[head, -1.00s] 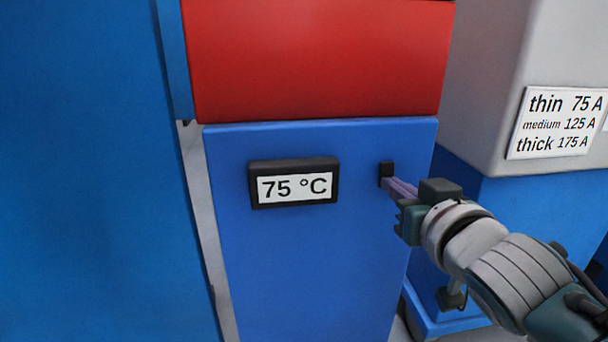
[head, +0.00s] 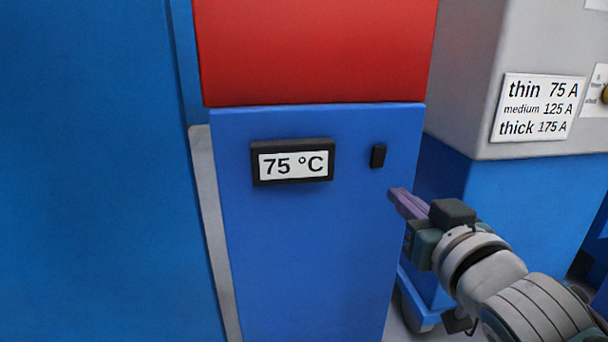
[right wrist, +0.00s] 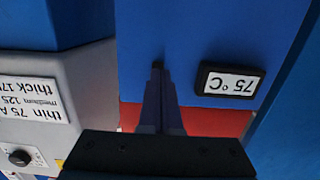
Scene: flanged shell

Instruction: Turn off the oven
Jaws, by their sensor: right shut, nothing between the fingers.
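The oven's blue front panel (head: 310,240) carries a black-framed display (head: 293,162) reading 75 °C. To its right is a small black switch (head: 378,156). In the head view my right gripper (head: 394,194) is shut and empty, below and to the right of the switch and apart from it in the picture. In the right wrist view, which is upside down, the shut fingers (right wrist: 158,95) point toward the small dark switch (right wrist: 158,65), and the display (right wrist: 230,84) is to the right. My left gripper is out of view.
A red panel (head: 315,50) sits above the blue front. At right stands a grey and blue machine with a label (head: 538,107) listing thin, medium and thick currents. A large blue surface (head: 85,170) fills the left side.

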